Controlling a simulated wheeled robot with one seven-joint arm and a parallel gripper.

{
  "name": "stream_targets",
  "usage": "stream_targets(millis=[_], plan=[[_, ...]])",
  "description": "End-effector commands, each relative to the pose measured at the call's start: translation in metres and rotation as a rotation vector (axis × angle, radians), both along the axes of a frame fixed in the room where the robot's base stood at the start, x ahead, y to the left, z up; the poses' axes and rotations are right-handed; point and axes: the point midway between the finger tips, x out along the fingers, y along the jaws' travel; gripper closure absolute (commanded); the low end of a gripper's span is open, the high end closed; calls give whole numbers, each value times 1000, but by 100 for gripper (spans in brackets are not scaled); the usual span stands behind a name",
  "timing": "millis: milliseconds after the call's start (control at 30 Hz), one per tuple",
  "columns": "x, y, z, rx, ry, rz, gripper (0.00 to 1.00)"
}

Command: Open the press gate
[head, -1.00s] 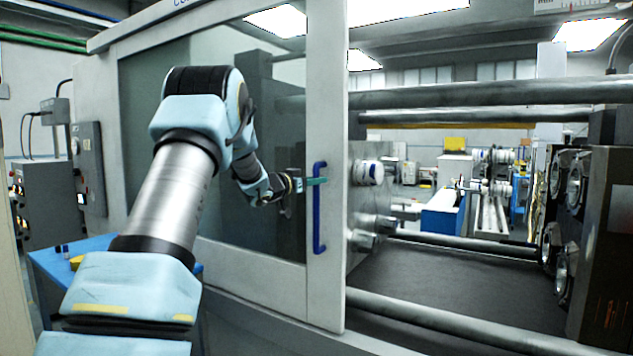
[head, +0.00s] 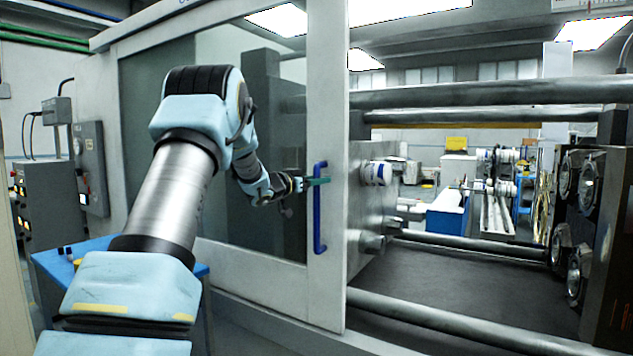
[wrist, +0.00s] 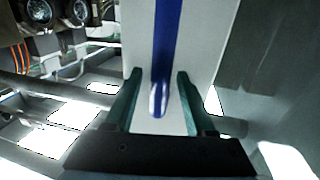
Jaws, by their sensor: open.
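The press gate (head: 329,285) is a pale-framed sliding door with a large dark window, left of the press opening in the head view. Its upright blue handle (head: 320,235) is on the frame near the right edge. My gripper (head: 318,181) is at the upper part of the handle. In the wrist view the blue handle (wrist: 164,50) runs between the two green fingers of my open gripper (wrist: 158,76). Gaps show on both sides of the handle there. Whether a finger touches it is hard to tell.
The press opening right of the gate shows steel tie bars (head: 490,95) and a dark bed (head: 460,285). A dark clamp block (head: 595,220) stands at the far right. A blue table (head: 50,275) stands at the lower left, partly behind my arm. A control cabinet (head: 50,205) is at the left.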

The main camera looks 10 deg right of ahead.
Motion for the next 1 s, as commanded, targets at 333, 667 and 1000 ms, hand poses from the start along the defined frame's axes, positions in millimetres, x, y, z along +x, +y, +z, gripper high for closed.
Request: stream_targets(millis=[333, 667, 1000], plan=[[-3, 5, -2, 1, 2, 1, 43], [-38, 54, -4, 2, -1, 3, 43], [-62, 86, -1, 0, 0, 0, 43]])
